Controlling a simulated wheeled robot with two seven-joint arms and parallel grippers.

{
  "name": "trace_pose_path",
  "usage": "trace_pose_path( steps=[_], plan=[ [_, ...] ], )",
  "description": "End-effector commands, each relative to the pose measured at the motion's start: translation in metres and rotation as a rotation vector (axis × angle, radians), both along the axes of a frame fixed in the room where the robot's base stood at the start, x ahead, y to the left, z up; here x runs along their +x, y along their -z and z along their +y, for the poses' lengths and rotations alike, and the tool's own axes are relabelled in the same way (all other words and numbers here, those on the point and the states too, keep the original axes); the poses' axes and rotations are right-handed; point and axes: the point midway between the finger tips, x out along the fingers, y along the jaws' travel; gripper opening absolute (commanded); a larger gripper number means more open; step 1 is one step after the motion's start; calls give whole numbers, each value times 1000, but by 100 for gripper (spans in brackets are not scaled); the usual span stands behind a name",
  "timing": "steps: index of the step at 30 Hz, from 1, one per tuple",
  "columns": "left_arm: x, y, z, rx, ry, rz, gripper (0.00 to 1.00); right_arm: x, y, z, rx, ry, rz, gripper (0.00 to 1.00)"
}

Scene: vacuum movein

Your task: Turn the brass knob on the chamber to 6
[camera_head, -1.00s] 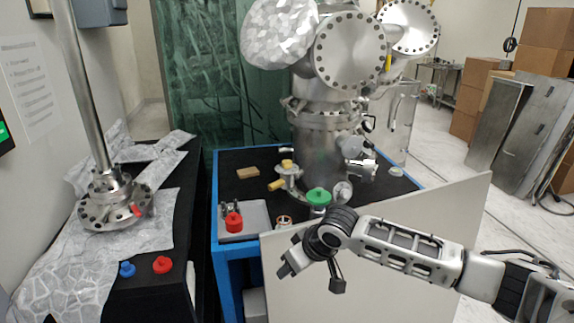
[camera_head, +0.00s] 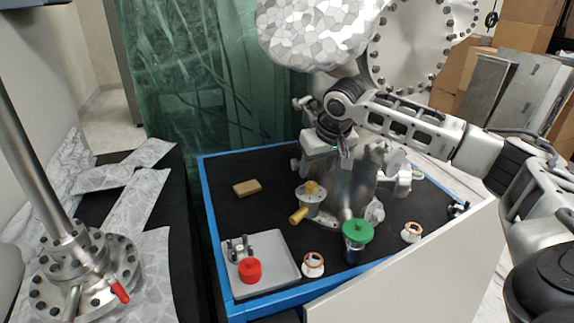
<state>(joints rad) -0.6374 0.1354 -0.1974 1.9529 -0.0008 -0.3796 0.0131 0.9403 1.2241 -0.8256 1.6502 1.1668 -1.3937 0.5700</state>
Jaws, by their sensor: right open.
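The steel chamber (camera_head: 350,190) stands on the black-topped table, partly hidden behind my right arm. A yellow brass-coloured knob (camera_head: 312,187) sits on top of a small steel flanged fitting at the chamber's front left. A yellow cylindrical handle (camera_head: 298,215) sticks out below it toward the front left. Any numbers on the knob are too small to read. My right gripper (camera_head: 343,158) is open and points down in front of the chamber, above and to the right of the knob, apparently not touching it. My left gripper is not in view.
A green knob (camera_head: 357,231) stands in front of the chamber. A grey tray (camera_head: 283,279) holds a red knob (camera_head: 250,270) and small metal parts. Orange-ringed white pieces (camera_head: 313,264) and a tan block (camera_head: 247,188) lie on the table. A white panel (camera_head: 420,280) borders the front right.

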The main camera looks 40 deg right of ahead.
Motion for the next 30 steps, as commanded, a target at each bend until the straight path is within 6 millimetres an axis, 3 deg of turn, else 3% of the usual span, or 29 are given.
trace_pose_path(
  steps=[5,15,27,28,30],
  plan=[
    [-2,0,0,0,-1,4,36,4,10,-4,2,9,5,52],
    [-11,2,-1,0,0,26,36,22,57,-8,3,8,4,52],
    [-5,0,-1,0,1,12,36,26,68,-9,0,8,2,52],
    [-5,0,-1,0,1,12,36,26,68,-9,0,8,2,49],
    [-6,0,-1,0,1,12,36,26,68,-9,1,7,2,30]
  ],
)
